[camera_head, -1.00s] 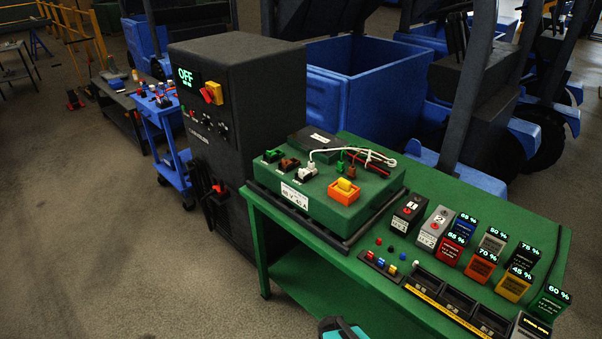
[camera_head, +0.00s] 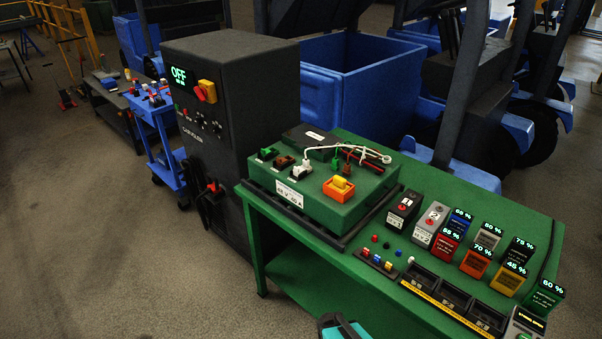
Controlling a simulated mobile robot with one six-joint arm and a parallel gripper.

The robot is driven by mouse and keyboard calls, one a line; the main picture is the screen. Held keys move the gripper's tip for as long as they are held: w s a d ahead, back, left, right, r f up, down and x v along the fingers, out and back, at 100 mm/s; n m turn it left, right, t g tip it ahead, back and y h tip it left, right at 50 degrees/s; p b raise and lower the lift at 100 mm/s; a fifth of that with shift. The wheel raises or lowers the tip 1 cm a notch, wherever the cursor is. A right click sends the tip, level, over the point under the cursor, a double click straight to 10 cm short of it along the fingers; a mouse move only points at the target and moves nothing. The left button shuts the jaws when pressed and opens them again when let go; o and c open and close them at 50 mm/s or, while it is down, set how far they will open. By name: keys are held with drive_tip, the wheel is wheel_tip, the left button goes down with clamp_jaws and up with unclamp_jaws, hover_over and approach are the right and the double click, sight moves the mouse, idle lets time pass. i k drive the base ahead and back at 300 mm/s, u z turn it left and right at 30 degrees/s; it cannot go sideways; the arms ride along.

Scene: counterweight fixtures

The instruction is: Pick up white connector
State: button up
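The white connector (camera_head: 301,170) sits on top of the green box (camera_head: 339,207) on the green table, at the box's front edge. A white cable (camera_head: 345,148) runs from it across the box top. A brown connector (camera_head: 284,162) and a green connector (camera_head: 267,154) sit to its left in a row. An orange-framed yellow switch (camera_head: 339,188) is to its right. A teal and dark part, likely of my arm, shows at the bottom edge. My gripper's fingers are not seen.
A black cabinet (camera_head: 226,120) reading OFF stands left of the green table (camera_head: 425,281). Several battery blocks with percent displays, such as an orange one (camera_head: 475,263), and a dark charging tray fill the table's right. A blue cart (camera_head: 171,150) is farther left. Open floor lies in front.

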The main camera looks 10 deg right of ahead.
sight(306, 164)
drive_tip(key=k, duration=0.65)
drive_tip(key=u, duration=0.5)
drive_tip(key=i, duration=0.55)
drive_tip(key=u, duration=0.65)
drive_tip(key=i, duration=0.9)
drive_tip(key=u, duration=0.1)
